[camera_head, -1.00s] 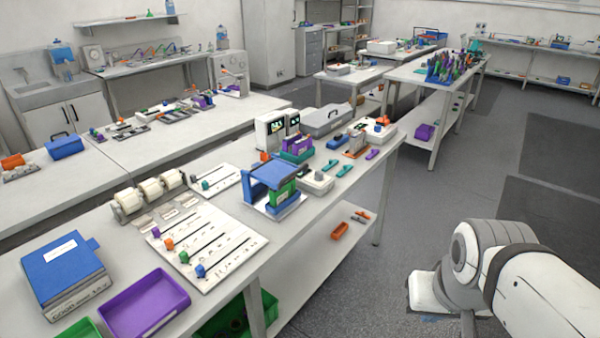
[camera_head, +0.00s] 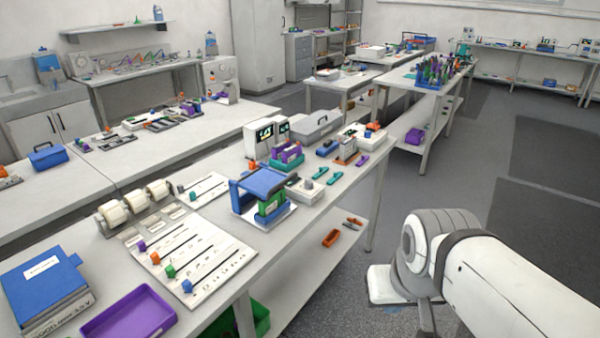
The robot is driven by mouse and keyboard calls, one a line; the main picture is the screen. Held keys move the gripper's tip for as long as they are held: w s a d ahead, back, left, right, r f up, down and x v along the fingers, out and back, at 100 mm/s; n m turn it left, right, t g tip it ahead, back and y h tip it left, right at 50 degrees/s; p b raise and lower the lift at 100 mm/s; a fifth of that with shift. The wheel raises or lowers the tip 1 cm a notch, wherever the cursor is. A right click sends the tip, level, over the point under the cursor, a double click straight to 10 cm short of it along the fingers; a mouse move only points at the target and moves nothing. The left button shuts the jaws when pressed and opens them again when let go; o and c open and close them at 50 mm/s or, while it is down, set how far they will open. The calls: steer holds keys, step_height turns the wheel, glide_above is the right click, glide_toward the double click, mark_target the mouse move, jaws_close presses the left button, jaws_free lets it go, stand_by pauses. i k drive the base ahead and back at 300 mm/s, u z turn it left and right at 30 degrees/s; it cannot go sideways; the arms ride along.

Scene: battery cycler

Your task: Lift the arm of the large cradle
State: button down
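Small battery holders stand on the near bench (camera_head: 330,205), too small for me to tell for sure which is the large cradle or how its arm lies. The biggest is a blue and green frame (camera_head: 262,190) on a white base, mid-bench. Behind it stand a purple and teal holder (camera_head: 287,156) and a grey and orange upright holder (camera_head: 346,149). A white box with a grey round top (camera_head: 305,190) sits beside the blue frame. My arm shows at the lower right, apart from the bench; my gripper is not in view.
White cycler units with screens (camera_head: 267,135) and a grey case (camera_head: 316,124) stand at the bench's back. A sheet with coloured sliders (camera_head: 195,255), a roll dispenser (camera_head: 135,203), a purple tray (camera_head: 130,315) and a blue binder (camera_head: 42,285) fill the left.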

mark_target(262, 182)
steer(key=i, duration=0.85)
steer(key=u, duration=0.05)
